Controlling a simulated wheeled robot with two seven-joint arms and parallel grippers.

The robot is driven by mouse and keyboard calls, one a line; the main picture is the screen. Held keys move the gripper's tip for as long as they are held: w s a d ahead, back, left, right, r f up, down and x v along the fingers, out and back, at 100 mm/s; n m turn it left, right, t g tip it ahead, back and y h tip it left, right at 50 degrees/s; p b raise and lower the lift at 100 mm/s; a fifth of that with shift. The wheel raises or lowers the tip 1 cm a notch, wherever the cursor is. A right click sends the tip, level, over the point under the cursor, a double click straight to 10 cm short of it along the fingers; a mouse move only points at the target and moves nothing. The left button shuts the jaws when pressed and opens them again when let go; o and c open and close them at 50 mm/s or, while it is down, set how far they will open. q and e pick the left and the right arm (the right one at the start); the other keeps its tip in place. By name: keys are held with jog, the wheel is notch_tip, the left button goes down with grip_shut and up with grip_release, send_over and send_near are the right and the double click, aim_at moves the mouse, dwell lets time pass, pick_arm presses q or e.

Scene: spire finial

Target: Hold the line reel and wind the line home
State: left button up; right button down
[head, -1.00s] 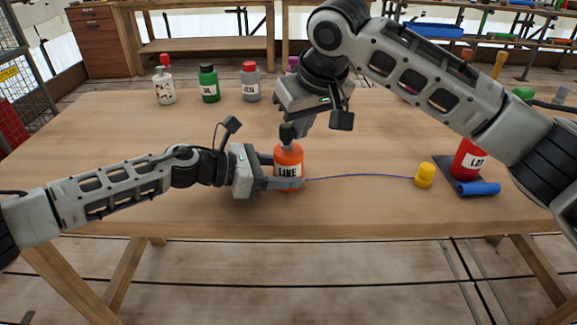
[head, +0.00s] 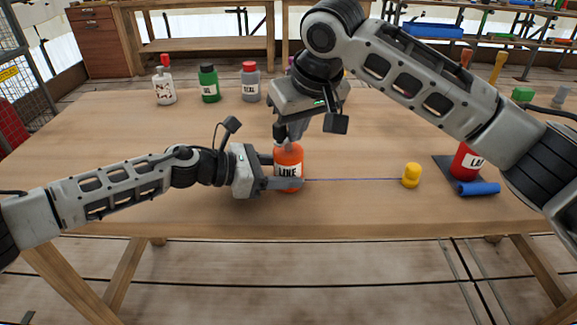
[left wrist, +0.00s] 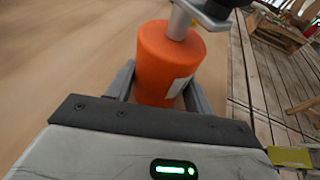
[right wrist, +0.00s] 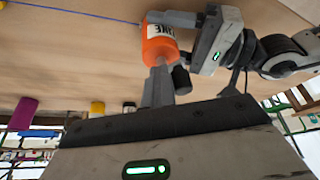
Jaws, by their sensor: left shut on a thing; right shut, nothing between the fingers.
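The orange line reel (head: 288,162), labelled LINE, stands upright on the table. My left gripper (head: 281,172) is shut around its body from the left; the left wrist view also shows the reel (left wrist: 165,65) between both fingers. A dark knob (head: 279,131) shows at the reel's top; the right wrist view shows it too (right wrist: 181,79). My right gripper (head: 292,134) is shut and empty, pointing down at the reel's top beside the knob; whether it touches is unclear. A thin blue line (head: 350,180) runs nearly straight from the reel to a yellow stopper-like piece (head: 411,176).
A red labelled container (head: 467,161) stands on a dark mat at the right, with a blue roll (head: 478,188) in front. White (head: 165,85), green (head: 209,84) and grey (head: 250,82) bottles stand at the back left. The table's front and left are clear.

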jog(key=shift+s+a, duration=0.15)
jog(key=shift+a, duration=0.2)
jog(key=shift+s+d, duration=0.15)
dwell(0.3)
notch_tip(320, 180, up, 7)
dwell(0.8)
jog(key=shift+d, duration=0.1)
dwell(0.3)
jog(key=shift+s+d+f, duration=0.1)
jog(key=shift+d+f, duration=0.1)
jog(key=shift+f, duration=0.45)
jog(key=shift+s+d+f, duration=0.1)
jog(key=shift+d+f, duration=0.1)
jog(key=shift+f, duration=0.45)
jog(key=shift+d+f, duration=0.2)
jog(key=shift+f, duration=0.45)
jog(key=shift+f, duration=0.15)
dwell(1.1)
jog(key=shift+f, duration=1.3)
